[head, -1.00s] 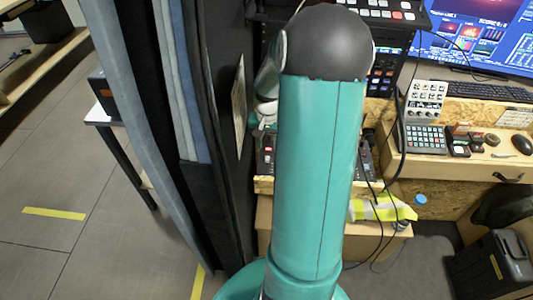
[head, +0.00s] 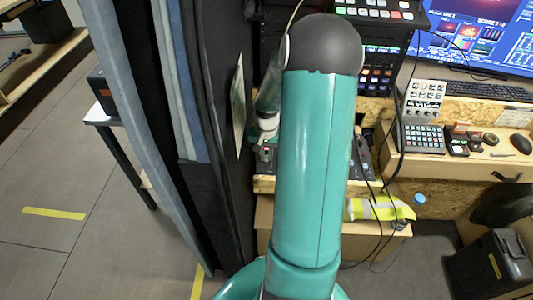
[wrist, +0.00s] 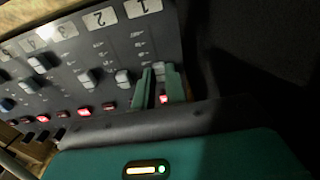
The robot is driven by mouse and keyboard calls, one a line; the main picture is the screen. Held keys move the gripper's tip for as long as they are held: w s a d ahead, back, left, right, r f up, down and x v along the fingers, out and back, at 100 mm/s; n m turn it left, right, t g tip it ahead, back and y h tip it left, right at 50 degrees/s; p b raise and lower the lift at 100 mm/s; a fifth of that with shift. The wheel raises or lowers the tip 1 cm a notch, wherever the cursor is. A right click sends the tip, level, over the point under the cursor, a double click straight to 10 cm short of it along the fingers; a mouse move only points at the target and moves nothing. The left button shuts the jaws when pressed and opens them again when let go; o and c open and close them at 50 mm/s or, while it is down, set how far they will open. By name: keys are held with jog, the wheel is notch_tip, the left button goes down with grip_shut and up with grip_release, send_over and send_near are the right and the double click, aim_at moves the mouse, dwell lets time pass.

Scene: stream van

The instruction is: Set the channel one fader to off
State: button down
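The fader panel (wrist: 70,75) fills the upper left of the wrist view, with its number labels upside down. The label 1 (wrist: 143,8) is at the top. My gripper (wrist: 160,85) has its two teal fingers over the channel one column, apart from each other. A pale cap, seemingly the channel one fader (wrist: 159,70), shows in the narrow gap between them. Whether the fingers press on it is unclear. A red lit button (wrist: 164,99) shows below. In the head view my arm hides most of the panel (head: 361,160), and the fingers are not clear there.
The channel two fader cap (wrist: 123,78) sits close left of my fingers. Several other caps and red buttons lie farther left. In the head view a dark partition (head: 215,120) stands close left of my arm, and black cables (head: 385,215) hang at the right.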

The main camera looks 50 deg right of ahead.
aim_at(265, 172)
jog(key=shift+s+a, duration=0.85)
jog(key=shift+a, duration=0.15)
jog(key=shift+s+a, duration=0.8)
jog(key=shift+a, duration=0.2)
jog(key=c, duration=1.5)
grip_release()
jog(key=shift+o, duration=0.3)
jog(key=shift+r, duration=0.15)
jog(key=shift+r, duration=0.25)
notch_tip(265, 172, up, 13)
